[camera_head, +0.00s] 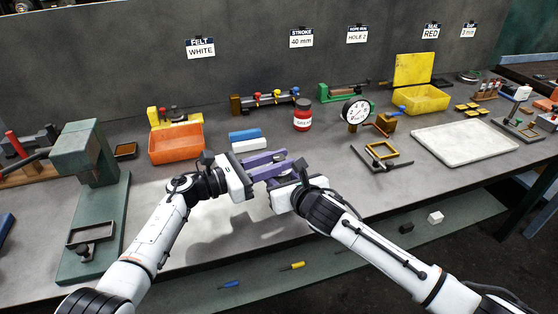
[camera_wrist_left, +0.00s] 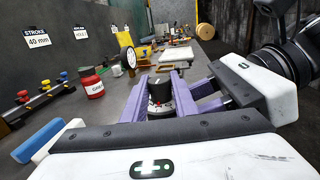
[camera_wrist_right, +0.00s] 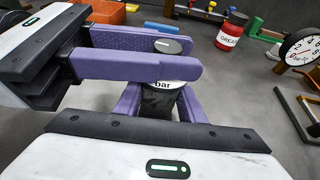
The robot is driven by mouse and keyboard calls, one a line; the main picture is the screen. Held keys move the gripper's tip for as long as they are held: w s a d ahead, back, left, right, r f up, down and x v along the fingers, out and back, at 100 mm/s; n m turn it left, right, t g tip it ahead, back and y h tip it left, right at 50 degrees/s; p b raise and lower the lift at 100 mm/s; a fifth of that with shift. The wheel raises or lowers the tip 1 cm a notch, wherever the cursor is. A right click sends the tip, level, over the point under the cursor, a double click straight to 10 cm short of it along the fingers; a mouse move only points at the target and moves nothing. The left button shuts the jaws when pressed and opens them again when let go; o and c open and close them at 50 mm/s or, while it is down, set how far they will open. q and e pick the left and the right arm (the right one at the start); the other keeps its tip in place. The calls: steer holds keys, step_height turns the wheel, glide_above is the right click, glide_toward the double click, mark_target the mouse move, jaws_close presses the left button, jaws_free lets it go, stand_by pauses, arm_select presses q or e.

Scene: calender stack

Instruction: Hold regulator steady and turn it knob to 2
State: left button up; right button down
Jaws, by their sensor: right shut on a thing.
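The regulator is a dark upright body with a pale dial ring marked "bar" (camera_wrist_right: 168,86) and a round knob (camera_wrist_right: 168,46) on top. My right gripper (camera_wrist_right: 160,105) is shut on the regulator body below the dial. My left gripper (camera_wrist_right: 165,55) reaches in from the left, its purple fingers on either side of the knob; they look open around it. In the left wrist view the knob (camera_wrist_left: 159,90) stands between my left fingers (camera_wrist_left: 160,95). In the head view both grippers (camera_head: 268,164) meet above the bench, and the regulator is mostly hidden there. The knob's exact reading is not legible.
On the bench behind are an orange bin (camera_head: 176,144), blue and white blocks (camera_head: 247,140), a red grease can (camera_head: 303,116) and a dial gauge (camera_head: 356,112). A white tray (camera_head: 463,142) lies to the right, a green press (camera_head: 88,160) to the left. The front bench area is clear.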

arm_select(q)
steer(key=c, duration=0.5)
steer(key=shift+c, duration=0.2)
steer(key=shift+d+f+g, duration=0.1)
steer(key=shift+g, duration=0.2)
steer(key=shift+f+m+g, duration=0.1)
steer(key=shift+m+g, duration=0.2)
steer(key=shift+m, duration=0.1)
steer(key=shift+g+h, duration=0.3)
steer(key=shift+h, duration=0.1)
steer(key=shift+m, duration=0.4)
steer(key=o, duration=1.1)
steer(key=shift+c, duration=0.2)
